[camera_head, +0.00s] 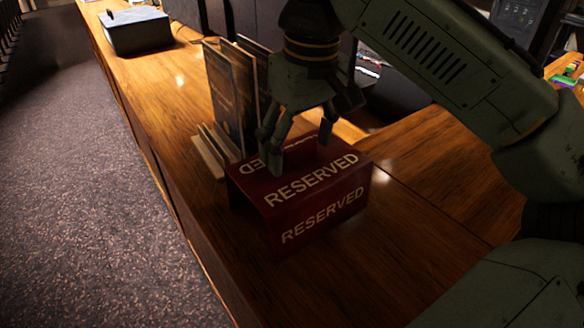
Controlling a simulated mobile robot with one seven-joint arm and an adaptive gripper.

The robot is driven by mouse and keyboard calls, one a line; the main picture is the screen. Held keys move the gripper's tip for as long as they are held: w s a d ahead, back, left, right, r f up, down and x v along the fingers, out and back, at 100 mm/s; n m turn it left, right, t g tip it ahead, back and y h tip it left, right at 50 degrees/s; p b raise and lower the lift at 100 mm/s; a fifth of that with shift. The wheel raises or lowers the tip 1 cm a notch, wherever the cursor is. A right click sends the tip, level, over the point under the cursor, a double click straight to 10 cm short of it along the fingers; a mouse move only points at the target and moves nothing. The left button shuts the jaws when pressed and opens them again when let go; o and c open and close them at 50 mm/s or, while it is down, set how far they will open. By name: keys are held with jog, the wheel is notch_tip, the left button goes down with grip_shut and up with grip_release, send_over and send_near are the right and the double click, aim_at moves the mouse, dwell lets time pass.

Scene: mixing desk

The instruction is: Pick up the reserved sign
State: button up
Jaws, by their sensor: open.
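The reserved sign (318,205) is a dark red block-like sign with pale "RESERVED" lettering on its faces. It stands on the wooden desk near the middle of the view. My gripper (299,155) points down from above at the sign's top. Its fingers are spread apart, one at the near left and one farther right, and they overlap the sign's upper part in the picture. I cannot tell whether they touch it. The gripper hides part of the sign's top and some lettering.
Upright dark boards or menus in a wooden holder (213,150) stand close behind the sign at left. A dark box (137,32) sits at the far end of the desk (160,85). Carpeted floor (75,190) lies left of the desk edge. Small colourful items (566,80) lie at far right.

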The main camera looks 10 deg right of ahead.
jog(key=shift+s+d+f, duration=0.1)
jog(key=shift+f, duration=0.05)
jog(key=shift+s, duration=0.15)
jog(key=c, duration=1.7)
jog(key=shift+c, duration=0.2)
